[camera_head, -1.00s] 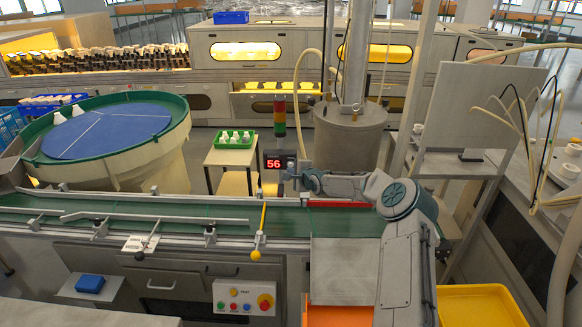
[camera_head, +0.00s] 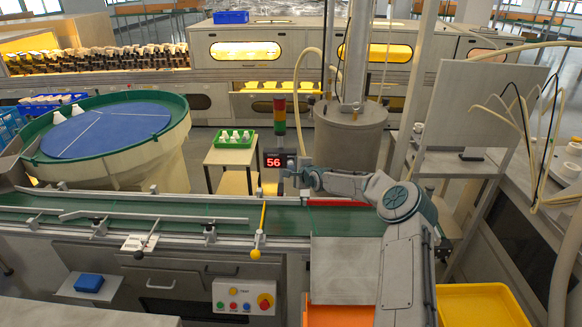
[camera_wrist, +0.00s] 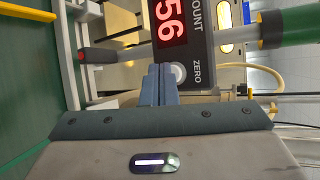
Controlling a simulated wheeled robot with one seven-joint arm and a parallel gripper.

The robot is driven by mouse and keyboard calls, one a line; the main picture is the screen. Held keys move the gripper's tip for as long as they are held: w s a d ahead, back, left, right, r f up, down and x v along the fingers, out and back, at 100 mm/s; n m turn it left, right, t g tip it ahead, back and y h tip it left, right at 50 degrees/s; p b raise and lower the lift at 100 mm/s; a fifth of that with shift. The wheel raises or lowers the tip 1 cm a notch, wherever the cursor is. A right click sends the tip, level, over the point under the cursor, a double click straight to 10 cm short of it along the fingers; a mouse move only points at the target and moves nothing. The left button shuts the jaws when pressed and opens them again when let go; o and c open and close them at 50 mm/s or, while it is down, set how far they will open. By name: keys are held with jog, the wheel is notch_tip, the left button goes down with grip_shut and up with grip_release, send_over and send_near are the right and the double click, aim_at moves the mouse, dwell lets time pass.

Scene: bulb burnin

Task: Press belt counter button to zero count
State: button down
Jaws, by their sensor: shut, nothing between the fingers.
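The belt counter (camera_head: 273,161) is a dark box behind the green belt in the head view, its red display reading 56. In the wrist view the counter (camera_wrist: 183,30) appears turned on its side, with the words COUNT and ZERO. Its round pale zero button (camera_wrist: 179,73) sits beside the ZERO label. My gripper (camera_wrist: 161,72) is shut and empty, its blue-grey fingertips right next to the button; I cannot tell whether they touch it. In the head view my gripper (camera_head: 293,172) is small, just right of the counter.
The green conveyor belt (camera_head: 270,217) runs below my arm, with a yellow bar (camera_head: 262,222) across it. A red-yellow-green signal tower (camera_head: 279,115) stands behind the counter. A green tray (camera_head: 234,139) of bulbs sits on a small table. An orange bin (camera_head: 340,316) and yellow bin (camera_head: 482,305) are in front.

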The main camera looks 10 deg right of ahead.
jog(key=shift+w+b, duration=0.35)
dwell(0.7)
jog(key=shift+s, duration=0.1)
jog(key=shift+s+a, duration=0.1)
jog(key=shift+s, duration=0.55)
jog(key=shift+s+a+b, duration=0.25)
jog(key=shift+s, duration=1)
jog(key=shift+s+a+b, duration=0.2)
jog(key=shift+s+a, duration=0.05)
jog(key=shift+s, duration=1)
